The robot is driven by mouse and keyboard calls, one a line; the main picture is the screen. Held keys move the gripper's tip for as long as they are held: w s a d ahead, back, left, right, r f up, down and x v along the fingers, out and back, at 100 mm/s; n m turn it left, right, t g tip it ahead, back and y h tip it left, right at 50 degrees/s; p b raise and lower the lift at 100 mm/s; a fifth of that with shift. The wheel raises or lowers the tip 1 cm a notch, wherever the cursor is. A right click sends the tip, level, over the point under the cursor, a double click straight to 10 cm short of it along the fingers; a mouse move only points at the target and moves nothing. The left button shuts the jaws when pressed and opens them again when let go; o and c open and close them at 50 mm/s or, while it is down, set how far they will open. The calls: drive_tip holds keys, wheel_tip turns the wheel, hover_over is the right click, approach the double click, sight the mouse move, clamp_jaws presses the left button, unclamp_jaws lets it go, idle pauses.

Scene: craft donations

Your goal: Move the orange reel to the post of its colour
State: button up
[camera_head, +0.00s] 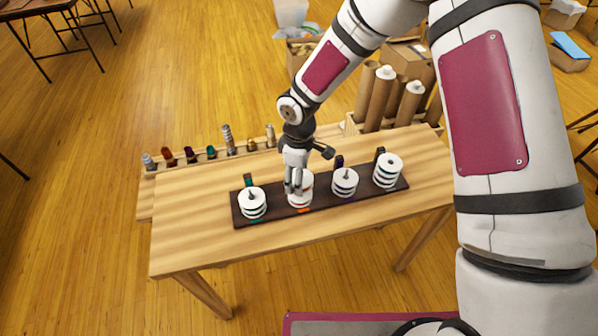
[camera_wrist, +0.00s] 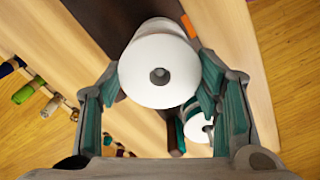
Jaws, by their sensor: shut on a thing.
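A dark board (camera_head: 238,217) on the table carries a row of white-flanged reel stacks. My gripper (camera_head: 295,187) points down at the second stack from the left. Its fingers are shut on a white-flanged reel (camera_wrist: 160,66), one on each side, and the reel also shows in the head view (camera_head: 306,182). The wrist view sees only its white top and dark centre hole, so its winding colour is hidden there. An orange mark (camera_wrist: 188,26) lies on the board edge beside this stack. In the head view I cannot tell whether the reel is clear of the stack below.
Other stacks stand at the left (camera_head: 252,205), right of my gripper (camera_head: 345,183) and far right (camera_head: 388,171). Small coloured spools (camera_head: 190,156) line a rack along the table's back. Cardboard tubes (camera_head: 384,98) stand behind. The table's front strip is bare.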

drive_tip(key=shift+f+b, duration=0.8)
drive_tip(key=shift+f, duration=1)
drive_tip(key=o, duration=1)
drive_tip(key=shift+o, duration=0.2)
wheel_tip(320, 180, up, 12)
